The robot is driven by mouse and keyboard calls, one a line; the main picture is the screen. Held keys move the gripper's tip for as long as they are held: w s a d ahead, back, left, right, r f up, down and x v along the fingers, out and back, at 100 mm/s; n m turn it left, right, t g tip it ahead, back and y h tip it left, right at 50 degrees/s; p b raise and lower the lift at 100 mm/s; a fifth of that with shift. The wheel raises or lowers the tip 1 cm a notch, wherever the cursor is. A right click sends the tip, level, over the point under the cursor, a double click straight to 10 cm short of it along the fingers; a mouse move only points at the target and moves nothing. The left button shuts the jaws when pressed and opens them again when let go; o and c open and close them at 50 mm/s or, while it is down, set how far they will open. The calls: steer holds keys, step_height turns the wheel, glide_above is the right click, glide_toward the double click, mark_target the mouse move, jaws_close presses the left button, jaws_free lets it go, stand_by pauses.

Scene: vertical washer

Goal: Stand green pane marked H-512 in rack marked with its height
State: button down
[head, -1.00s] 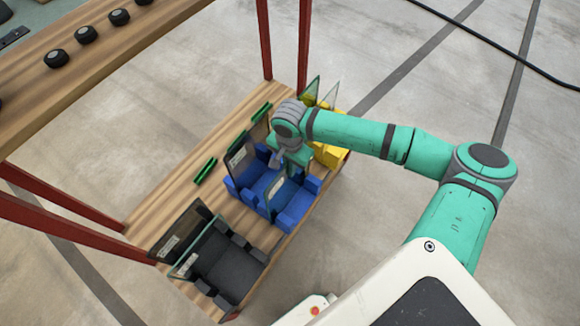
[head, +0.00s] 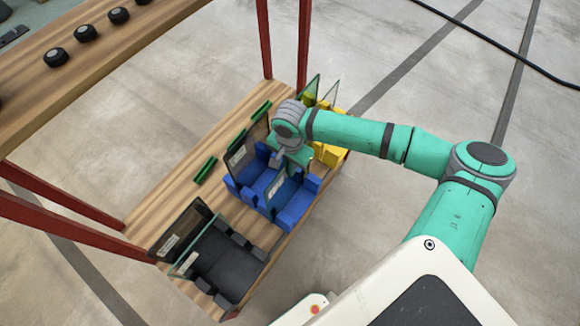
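My gripper (head: 277,160) points down over the blue rack (head: 292,212), close to its panes. Its fingertips are too small and partly hidden, so I cannot tell whether they hold a pane. A dark pane with a white label (head: 238,157) stands at the rear of the blue rack, and a greenish labelled pane (head: 276,187) stands nearer its front. The black rack (head: 222,262) has a dark labelled pane (head: 178,232) behind and a clear greenish pane (head: 186,263) at its left. Greenish panes (head: 311,90) stand at the yellow rack (head: 330,154). No marking is readable, so I cannot identify H-512.
The racks stand along the right edge of a low wooden shelf (head: 165,190) with red posts (head: 304,45). Dark green bars (head: 205,169) lie on its left part. A higher wooden shelf (head: 100,60) with black round parts (head: 86,34) overhangs at upper left.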

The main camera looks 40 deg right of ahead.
steer(key=shift+f, duration=0.2)
steer(key=c, duration=1.9)
jaws_free()
steer(key=shift+f, duration=0.1)
step_height(320, 180, up, 11)
steer(key=shift+r, duration=5)
steer(key=shift+a, duration=0.15)
